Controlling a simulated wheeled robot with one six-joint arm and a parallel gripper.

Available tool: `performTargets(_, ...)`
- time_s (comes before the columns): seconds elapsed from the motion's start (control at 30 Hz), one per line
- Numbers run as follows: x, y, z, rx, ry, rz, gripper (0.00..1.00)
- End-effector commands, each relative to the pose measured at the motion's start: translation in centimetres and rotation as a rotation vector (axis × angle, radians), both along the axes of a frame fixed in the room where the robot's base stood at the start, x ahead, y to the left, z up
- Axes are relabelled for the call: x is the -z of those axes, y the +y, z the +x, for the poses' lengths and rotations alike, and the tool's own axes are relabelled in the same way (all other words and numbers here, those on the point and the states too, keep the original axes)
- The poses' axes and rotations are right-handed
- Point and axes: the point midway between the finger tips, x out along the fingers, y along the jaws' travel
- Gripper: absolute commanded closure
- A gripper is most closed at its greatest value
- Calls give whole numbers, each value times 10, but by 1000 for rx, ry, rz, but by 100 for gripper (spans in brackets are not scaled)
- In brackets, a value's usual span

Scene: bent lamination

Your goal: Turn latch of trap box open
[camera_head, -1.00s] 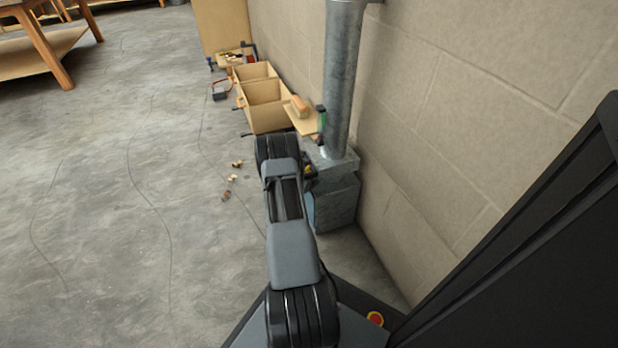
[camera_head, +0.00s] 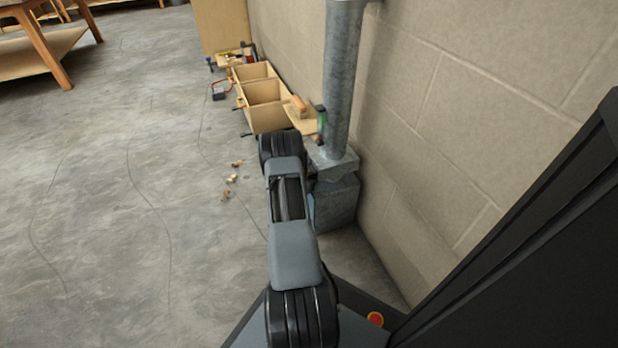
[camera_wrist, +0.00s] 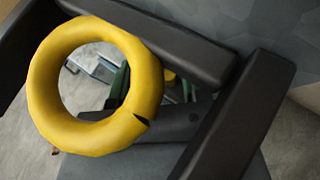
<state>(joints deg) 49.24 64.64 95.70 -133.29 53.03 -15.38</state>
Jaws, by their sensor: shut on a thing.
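The trap box (camera_head: 336,203) is a grey metal box at the foot of the round metal duct, against the block wall in the head view. A thick yellow ring (camera_wrist: 97,85), which looks like the latch's handle, fills the left of the wrist view, close to the camera. My gripper (camera_wrist: 205,100) shows as dark bars above and right of the ring, and it is shut on the ring. The exact contact is hard to make out. In the head view my arm hides the gripper and the latch.
The metal duct (camera_head: 344,75) rises from the box along the wall (camera_head: 480,110). Open wooden boxes (camera_head: 264,92) stand beyond it, with a green-handled tool (camera_head: 321,121) near. Small loose pieces (camera_head: 231,179) lie on the floor left of my arm. The concrete floor (camera_head: 110,210) further left is clear.

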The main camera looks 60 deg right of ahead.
Motion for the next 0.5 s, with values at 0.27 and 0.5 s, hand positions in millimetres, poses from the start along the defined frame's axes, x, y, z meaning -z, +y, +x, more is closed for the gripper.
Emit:
performTargets(0.27, 0, 0, 0, 1, -1, 1, 51)
performTargets(0.5, 0, 0, 0, 1, -1, 1, 32)
